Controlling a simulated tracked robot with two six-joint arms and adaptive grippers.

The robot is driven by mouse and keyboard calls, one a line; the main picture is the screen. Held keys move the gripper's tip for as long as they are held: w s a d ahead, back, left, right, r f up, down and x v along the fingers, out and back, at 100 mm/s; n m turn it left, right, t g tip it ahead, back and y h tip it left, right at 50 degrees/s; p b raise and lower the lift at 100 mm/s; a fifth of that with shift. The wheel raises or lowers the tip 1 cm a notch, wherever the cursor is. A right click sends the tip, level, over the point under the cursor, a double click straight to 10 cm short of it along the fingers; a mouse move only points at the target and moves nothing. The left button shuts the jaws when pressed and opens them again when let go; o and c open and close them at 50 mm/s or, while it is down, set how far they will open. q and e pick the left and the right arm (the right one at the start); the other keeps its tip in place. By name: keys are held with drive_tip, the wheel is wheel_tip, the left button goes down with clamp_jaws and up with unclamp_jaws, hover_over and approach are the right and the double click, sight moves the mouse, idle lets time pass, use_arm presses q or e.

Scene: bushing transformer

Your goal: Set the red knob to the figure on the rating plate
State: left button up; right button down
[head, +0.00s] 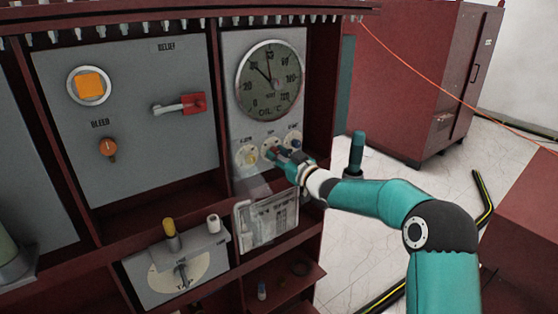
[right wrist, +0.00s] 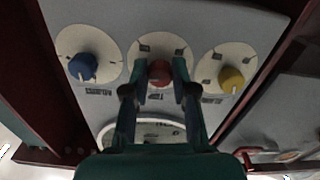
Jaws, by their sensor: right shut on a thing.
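The red knob (right wrist: 160,72) sits on a pale round dial in the middle of a row of three, between a blue knob (right wrist: 82,66) and a yellow knob (right wrist: 232,79) in the right wrist view. My right gripper (right wrist: 159,80) is shut on the red knob, with one finger on each side of it. The fingers hide parts of its dial, and I cannot read the knob's setting. In the head view my right gripper (head: 280,153) reaches the same row. The rating plate (head: 266,219) hangs below the knobs; its print is too small to read. My left gripper is out of view.
A large oil temperature gauge (head: 270,80) is above the knobs. To the left are an orange button (head: 90,86), a red-handled relief lever (head: 190,104), an orange bleed knob (head: 107,147) and a tap panel (head: 170,282). Dark red frame posts flank the knob panel.

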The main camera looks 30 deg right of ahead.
drive_tip(key=n+b, duration=0.3)
drive_tip(key=shift+f, duration=0.2)
drive_tip(key=shift+d+r+n+b, duration=0.1)
drive_tip(key=shift+n+b, duration=1.1)
drive_tip(key=shift+n, duration=0.8)
drive_tip(key=c, duration=0.9)
unclamp_jaws()
drive_tip(key=shift+r, duration=0.1)
drive_tip(key=shift+s, duration=0.1)
drive_tip(key=shift+s+d, duration=0.1)
drive_tip(key=shift+s, duration=0.45)
drive_tip(key=s, duration=0.3)
drive_tip(key=s+d, duration=0.1)
drive_tip(key=s, duration=0.6)
drive_tip(key=shift+s+d, duration=0.15)
drive_tip(key=shift+s, duration=0.15)
